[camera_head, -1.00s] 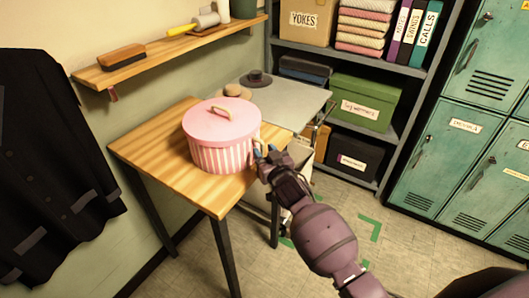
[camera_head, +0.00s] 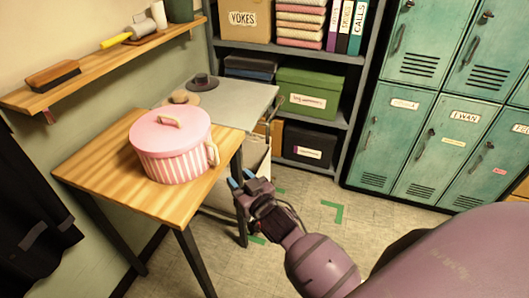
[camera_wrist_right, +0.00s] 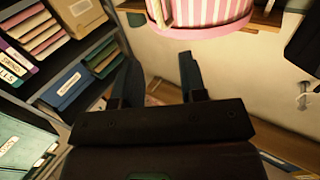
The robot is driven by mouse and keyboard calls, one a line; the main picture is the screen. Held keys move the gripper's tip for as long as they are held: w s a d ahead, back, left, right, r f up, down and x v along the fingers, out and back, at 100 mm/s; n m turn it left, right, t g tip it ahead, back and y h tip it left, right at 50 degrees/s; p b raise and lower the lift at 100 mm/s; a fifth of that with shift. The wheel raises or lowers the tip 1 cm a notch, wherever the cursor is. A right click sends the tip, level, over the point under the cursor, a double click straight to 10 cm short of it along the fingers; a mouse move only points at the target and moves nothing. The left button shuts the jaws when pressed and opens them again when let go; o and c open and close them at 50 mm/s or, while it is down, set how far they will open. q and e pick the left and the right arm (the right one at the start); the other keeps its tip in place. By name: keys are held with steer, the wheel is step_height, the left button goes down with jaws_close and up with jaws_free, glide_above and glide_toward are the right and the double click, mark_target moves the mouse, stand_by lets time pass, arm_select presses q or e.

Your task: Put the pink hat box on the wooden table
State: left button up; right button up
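The pink hat box (camera_head: 172,146) stands upright on the wooden table (camera_head: 95,172) in the head view, with its lid on. It has striped sides, a rope handle on the lid and another at its right side. My right gripper (camera_head: 249,181) is off the table's right edge, apart from the box, with its blue-tipped fingers spread and nothing between them. In the right wrist view the gripper (camera_wrist_right: 160,75) is open and empty, and the striped side of the hat box (camera_wrist_right: 200,14) shows at the top. My left gripper is not in view.
A grey table (camera_head: 225,104) with two hats adjoins the wooden table. A wall shelf (camera_head: 105,62) holds brushes. A shelf unit (camera_head: 345,118) with boxes and folded cloths stands behind, beside teal lockers (camera_head: 425,145). A dark coat (camera_head: 30,220) hangs at left. Floor at centre right is clear.

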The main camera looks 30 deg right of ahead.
steer(key=s+d+f+g, duration=0.2)
steer(key=s+f, duration=0.5)
steer(key=s, duration=0.4)
steer(key=s+d+f+g+h, duration=0.1)
steer(key=s+d+f+g, duration=0.2)
steer(key=s+f, duration=0.5)
steer(key=s+g, duration=0.1)
steer(key=s, duration=0.2)
steer(key=shift+s+g, duration=0.3)
